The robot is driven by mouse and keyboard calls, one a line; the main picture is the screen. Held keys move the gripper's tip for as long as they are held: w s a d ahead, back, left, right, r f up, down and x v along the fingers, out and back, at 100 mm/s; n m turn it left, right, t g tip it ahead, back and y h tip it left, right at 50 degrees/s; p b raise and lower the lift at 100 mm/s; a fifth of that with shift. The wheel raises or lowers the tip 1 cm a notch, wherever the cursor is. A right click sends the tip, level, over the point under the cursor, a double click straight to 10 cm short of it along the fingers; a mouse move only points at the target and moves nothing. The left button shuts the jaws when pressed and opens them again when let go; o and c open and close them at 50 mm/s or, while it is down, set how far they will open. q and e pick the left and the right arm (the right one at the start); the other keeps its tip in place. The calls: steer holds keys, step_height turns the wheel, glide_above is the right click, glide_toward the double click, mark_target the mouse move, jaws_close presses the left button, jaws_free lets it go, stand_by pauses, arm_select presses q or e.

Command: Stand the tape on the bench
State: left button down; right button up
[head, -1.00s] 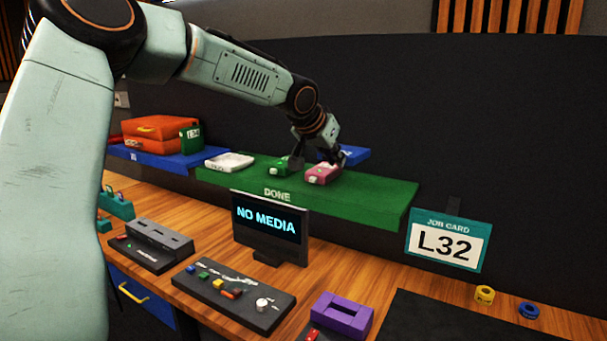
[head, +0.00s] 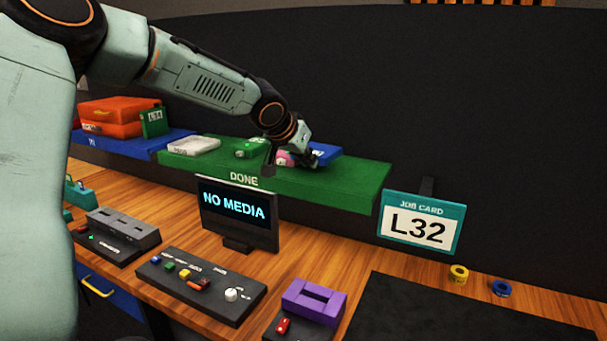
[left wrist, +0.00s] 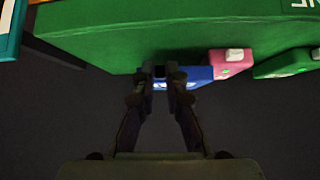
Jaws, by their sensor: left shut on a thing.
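A blue tape (head: 323,152) lies at the back right of the green shelf (head: 345,188) marked DONE, partly hidden by my left gripper (head: 290,163). In the left wrist view the fingers of my left gripper (left wrist: 165,76) are closed at the blue tape (left wrist: 200,76), which shows between and to the right of them. A pink tape (head: 284,158) is beside it, mostly hidden behind the gripper in the head view. A green tape (head: 250,147) lies further left. The wooden bench (head: 330,250) is below the shelf. My right gripper is not in view.
On the bench stand a NO MEDIA screen (head: 237,211), a button panel (head: 200,285), a slotted grey unit (head: 118,240) and a purple slotted block (head: 314,300). A job card reading L32 (head: 420,222), yellow and blue rolls (head: 459,273) and a dark mat (head: 450,315) are at the right.

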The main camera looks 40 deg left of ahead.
arm_select(q)
steer(key=f, duration=0.1)
steer(key=d+f, duration=0.1)
steer(key=f, duration=0.1)
steer(key=shift+d+b, duration=0.1)
steer(key=shift+b, duration=0.3)
steer(key=shift+w+f, duration=0.1)
steer(key=shift+f, duration=0.2)
steer(key=shift+a+f, duration=0.1)
steer(key=shift+a, duration=0.45)
steer(key=c, duration=1.8)
jaws_free()
steer(key=o, duration=0.4)
steer(key=shift+d, duration=0.4)
